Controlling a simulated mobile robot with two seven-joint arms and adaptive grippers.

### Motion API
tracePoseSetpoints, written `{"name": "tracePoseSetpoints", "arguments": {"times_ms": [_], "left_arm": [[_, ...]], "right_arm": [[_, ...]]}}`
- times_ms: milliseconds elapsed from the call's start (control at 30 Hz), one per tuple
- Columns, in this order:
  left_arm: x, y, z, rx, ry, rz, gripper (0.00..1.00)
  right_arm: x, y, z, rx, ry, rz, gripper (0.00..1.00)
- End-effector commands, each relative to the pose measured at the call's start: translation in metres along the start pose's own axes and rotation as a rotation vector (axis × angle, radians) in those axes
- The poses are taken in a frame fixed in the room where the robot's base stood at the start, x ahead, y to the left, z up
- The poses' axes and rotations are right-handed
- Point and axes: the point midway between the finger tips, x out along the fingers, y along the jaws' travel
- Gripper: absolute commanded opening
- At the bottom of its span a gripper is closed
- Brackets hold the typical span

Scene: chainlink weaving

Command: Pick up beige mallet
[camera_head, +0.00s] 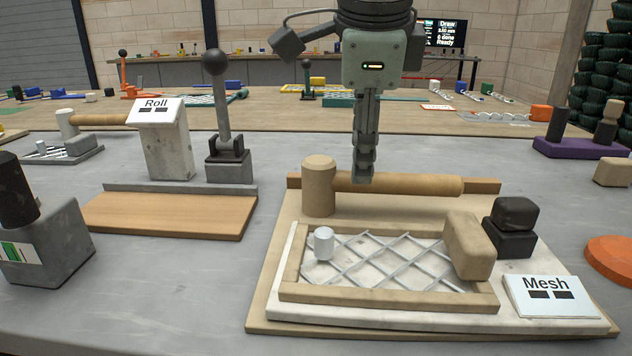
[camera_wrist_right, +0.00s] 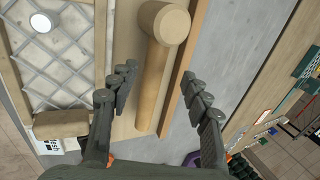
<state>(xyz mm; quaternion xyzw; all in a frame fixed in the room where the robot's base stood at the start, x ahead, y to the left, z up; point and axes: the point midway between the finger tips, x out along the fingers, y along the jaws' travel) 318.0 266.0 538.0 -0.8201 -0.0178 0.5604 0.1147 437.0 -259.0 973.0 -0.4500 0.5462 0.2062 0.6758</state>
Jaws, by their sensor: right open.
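The beige mallet (camera_head: 319,186) lies at the back of the mesh board, its cylindrical head at the left and its light-brown handle (camera_head: 415,184) running right. In the head view my right gripper (camera_head: 363,176) points straight down at the handle and covers a part of it. In the right wrist view the mallet's handle (camera_wrist_right: 153,82) runs between the two spread fingers of my right gripper (camera_wrist_right: 160,75). The gripper is open and apart from the mallet's head. I cannot tell whether either finger touches the handle. My left gripper is not in view.
A wooden strip (camera_head: 482,186) runs behind the mallet. In front lies a framed wire mesh (camera_head: 388,262) with a white cylinder, a beige block (camera_head: 467,246), a black block and the Mesh sign (camera_head: 551,297). Another mallet (camera_head: 66,124) lies at the far left, near the Roll sign (camera_head: 155,110).

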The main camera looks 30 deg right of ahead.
Motion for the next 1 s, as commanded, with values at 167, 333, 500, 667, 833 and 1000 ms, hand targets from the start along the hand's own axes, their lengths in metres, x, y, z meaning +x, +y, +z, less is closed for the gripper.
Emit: {"name": "tracePoseSetpoints", "arguments": {"times_ms": [167, 333, 500, 667, 833, 1000], "left_arm": [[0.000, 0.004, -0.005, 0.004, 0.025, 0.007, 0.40], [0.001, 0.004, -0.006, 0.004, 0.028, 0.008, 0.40], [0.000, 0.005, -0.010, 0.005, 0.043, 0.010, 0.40], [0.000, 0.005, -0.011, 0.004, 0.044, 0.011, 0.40], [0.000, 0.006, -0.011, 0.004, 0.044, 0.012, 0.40], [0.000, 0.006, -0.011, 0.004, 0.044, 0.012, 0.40]], "right_arm": [[0.023, 0.004, -0.003, 0.000, 0.000, 0.005, 0.48], [0.048, 0.007, -0.005, 0.001, 0.000, 0.005, 0.48], [0.059, 0.006, -0.005, 0.003, -0.002, 0.001, 0.48], [0.059, 0.006, -0.005, 0.003, -0.002, -0.001, 0.48], [0.059, 0.006, -0.005, 0.003, -0.002, 0.000, 0.32], [0.059, 0.006, -0.005, 0.003, -0.002, 0.000, 0.11]]}}
